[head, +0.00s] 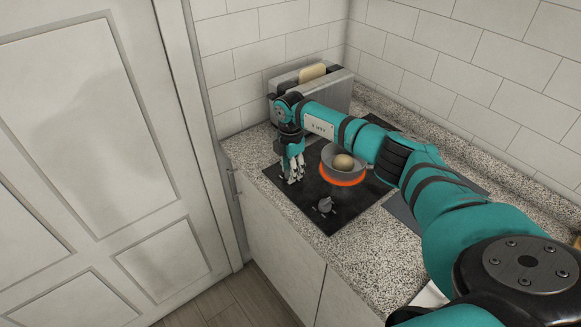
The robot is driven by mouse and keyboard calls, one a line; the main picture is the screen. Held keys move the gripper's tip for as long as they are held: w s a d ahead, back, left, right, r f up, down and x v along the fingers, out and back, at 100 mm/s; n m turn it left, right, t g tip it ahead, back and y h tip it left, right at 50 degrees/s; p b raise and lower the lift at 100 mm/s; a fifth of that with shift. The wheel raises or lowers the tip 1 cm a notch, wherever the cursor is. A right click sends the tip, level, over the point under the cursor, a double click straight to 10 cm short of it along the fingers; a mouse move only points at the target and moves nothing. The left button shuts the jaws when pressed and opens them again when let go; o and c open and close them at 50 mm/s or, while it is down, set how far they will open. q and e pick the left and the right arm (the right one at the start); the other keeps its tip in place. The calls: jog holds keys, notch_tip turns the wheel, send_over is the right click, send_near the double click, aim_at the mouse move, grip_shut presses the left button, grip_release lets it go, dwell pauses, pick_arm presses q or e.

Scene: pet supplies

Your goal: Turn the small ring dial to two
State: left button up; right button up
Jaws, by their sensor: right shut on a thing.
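My right gripper (292,178) points down at the left edge of the black cooktop (305,207), with its fingers shut on the small ring dial, which they hide. The dial's setting cannot be read. Another dial (325,205), grey, sits uncovered nearer the front corner of the cooktop. A grey pan (329,160) with a round tan food item (343,162) in it stands on a ring (342,181) that glows orange-red. My left gripper is not in view.
A grey toaster (340,90) with a bread slice (312,72) stands behind my right arm against the tiled wall. The speckled counter (345,250) is clear in front of the cooktop. A white door (90,130) stands on the left.

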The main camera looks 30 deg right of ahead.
jog(key=shift+w+r+m, duration=0.1)
jog(key=shift+r+m, duration=0.05)
jog(key=shift+m, duration=0.35)
jog(key=o, duration=1.1)
jog(key=shift+o, duration=0.2)
notch_tip(320, 180, up, 12)
